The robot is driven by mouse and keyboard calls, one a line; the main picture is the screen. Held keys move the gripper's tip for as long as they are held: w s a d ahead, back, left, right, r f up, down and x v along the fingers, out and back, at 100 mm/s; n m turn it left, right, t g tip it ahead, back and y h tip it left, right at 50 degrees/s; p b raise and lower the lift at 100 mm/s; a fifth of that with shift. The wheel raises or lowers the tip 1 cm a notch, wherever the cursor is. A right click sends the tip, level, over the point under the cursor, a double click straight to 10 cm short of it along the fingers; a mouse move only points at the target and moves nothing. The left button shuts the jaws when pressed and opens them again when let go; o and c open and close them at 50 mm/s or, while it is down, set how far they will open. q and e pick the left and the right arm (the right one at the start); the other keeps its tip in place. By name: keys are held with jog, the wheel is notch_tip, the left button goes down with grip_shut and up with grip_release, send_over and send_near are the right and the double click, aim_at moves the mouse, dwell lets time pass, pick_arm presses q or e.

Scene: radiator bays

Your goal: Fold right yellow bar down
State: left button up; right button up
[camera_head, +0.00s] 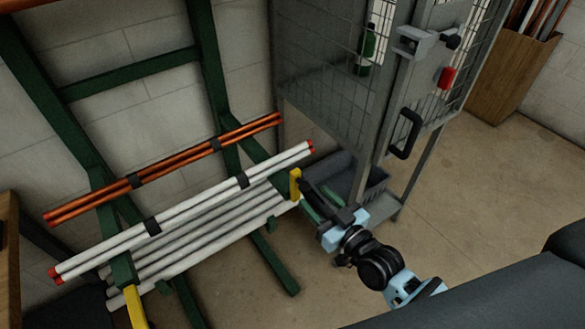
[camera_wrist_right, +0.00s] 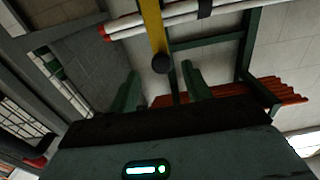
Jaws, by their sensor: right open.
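The right yellow bar (camera_head: 295,184) stands roughly upright at the right end of the green rack's arm, by the red-capped ends of the white pipes (camera_head: 205,205). In the right wrist view the yellow bar (camera_wrist_right: 152,28) comes down from the top edge to a round black knob (camera_wrist_right: 160,64). My right gripper (camera_head: 311,189) is open beside the bar. In the wrist view its two green fingertips (camera_wrist_right: 162,82) are spread on either side of the line of the knob, with nothing visibly clamped. Whether they touch the bar cannot be told. My left gripper is not in view.
A second yellow bar (camera_head: 136,306) shows at the rack's lower left. Orange pipes (camera_head: 165,169) lie on the rack behind the white ones. A grey mesh cage (camera_head: 330,95) with a black handle (camera_head: 405,134) stands close to my right gripper.

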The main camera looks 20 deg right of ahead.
aim_at(307, 190)
jog(key=shift+s, duration=0.15)
jog(key=shift+x, duration=0.8)
jog(key=x, duration=0.4)
jog(key=shift+w+a+r, duration=0.1)
jog(key=shift+w+a, duration=0.05)
jog(key=shift+w, duration=0.2)
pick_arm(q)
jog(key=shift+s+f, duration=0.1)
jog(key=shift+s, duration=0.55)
pick_arm(e)
jog(key=shift+w+a, duration=0.25)
jog(key=shift+w, duration=0.35)
jog(key=shift+c, duration=0.2)
grip_shut()
